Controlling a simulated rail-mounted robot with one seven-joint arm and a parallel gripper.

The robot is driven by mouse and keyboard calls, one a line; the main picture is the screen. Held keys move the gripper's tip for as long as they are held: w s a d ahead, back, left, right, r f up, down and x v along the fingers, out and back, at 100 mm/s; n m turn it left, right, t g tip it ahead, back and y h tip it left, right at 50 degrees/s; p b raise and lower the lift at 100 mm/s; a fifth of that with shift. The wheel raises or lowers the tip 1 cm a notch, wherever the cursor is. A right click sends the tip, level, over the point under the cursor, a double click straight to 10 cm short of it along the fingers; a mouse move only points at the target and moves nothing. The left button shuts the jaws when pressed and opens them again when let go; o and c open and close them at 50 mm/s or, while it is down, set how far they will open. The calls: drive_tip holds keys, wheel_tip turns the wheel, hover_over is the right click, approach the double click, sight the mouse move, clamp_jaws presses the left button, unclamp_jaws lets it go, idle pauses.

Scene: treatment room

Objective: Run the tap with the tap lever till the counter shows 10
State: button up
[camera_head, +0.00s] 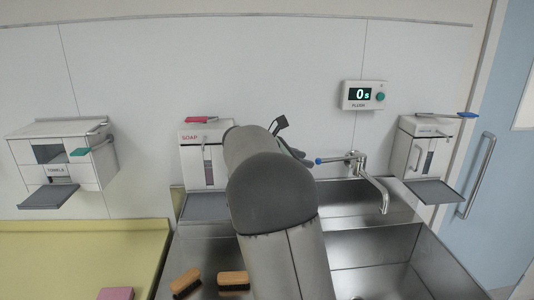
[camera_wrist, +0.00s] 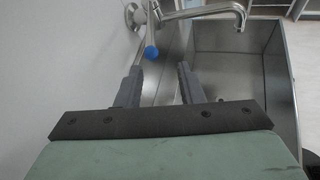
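The flush counter (camera_head: 363,95) on the back wall reads 0 s and has a green button at its right. The steel tap (camera_head: 374,181) stands at the back of the sink with its spout bent down; it also shows in the wrist view (camera_wrist: 205,12). Its lever has a blue ball end (camera_head: 319,161) pointing left. In the wrist view the ball (camera_wrist: 151,52) lies just ahead of my gripper (camera_wrist: 160,85), between the lines of its two spread fingers and apart from them. My gripper is open and empty. In the head view my arm hides most of it.
The steel sink (camera_head: 370,243) has basins under the tap. A soap dispenser (camera_head: 206,165) is left of my arm, and another dispenser (camera_head: 429,140) is right of the tap. A towel box (camera_head: 62,160) hangs left. Two brushes (camera_head: 232,279) lie at the front.

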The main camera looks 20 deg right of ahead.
sight(328, 160)
drive_tip(key=shift+n+h, duration=0.3)
drive_tip(key=x, duration=0.4)
drive_tip(key=p+x, duration=0.1)
drive_tip(key=x, duration=0.2)
drive_tip(key=w+r+p+x, duration=0.1)
drive_tip(key=x, duration=0.3)
drive_tip(key=shift+d+f, duration=0.2)
drive_tip(key=shift+d, duration=0.25)
drive_tip(key=shift+w, duration=0.1)
clamp_jaws()
